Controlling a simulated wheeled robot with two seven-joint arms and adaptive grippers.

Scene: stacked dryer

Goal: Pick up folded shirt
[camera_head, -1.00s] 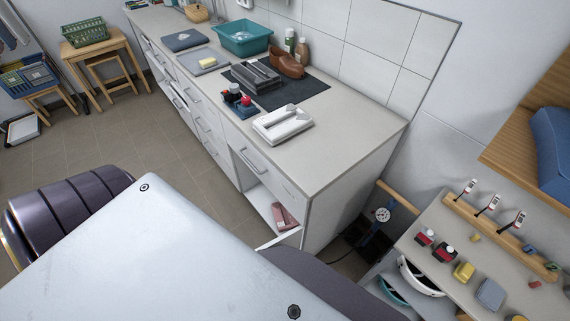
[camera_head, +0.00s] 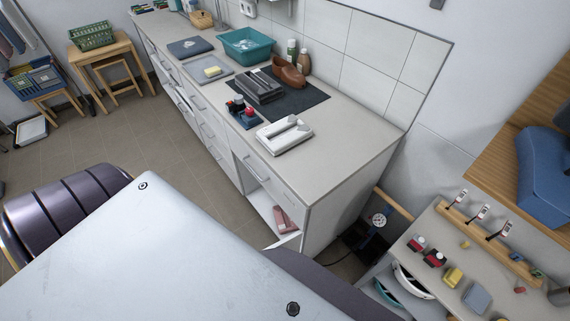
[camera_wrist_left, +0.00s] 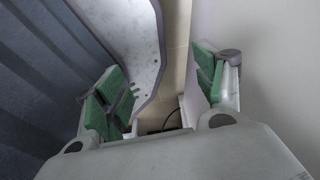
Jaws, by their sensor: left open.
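A dark blue folded cloth (camera_head: 190,47), which looks like the folded shirt, lies flat on the far part of the long counter. A small pale mark or item shows on top of it. My left gripper (camera_wrist_left: 160,90) shows in the left wrist view with its green-padded fingers wide apart and nothing between them. The cloth is not visible in that wrist view. Neither gripper shows in the head view.
The counter (camera_head: 335,135) also holds a teal basin (camera_head: 246,44), a grey tray (camera_head: 207,70), brown shoes (camera_head: 288,71) and a white device (camera_head: 284,134). A cabinet door (camera_head: 284,240) stands open below. A blue object (camera_head: 545,175) sits on a wooden shelf at right.

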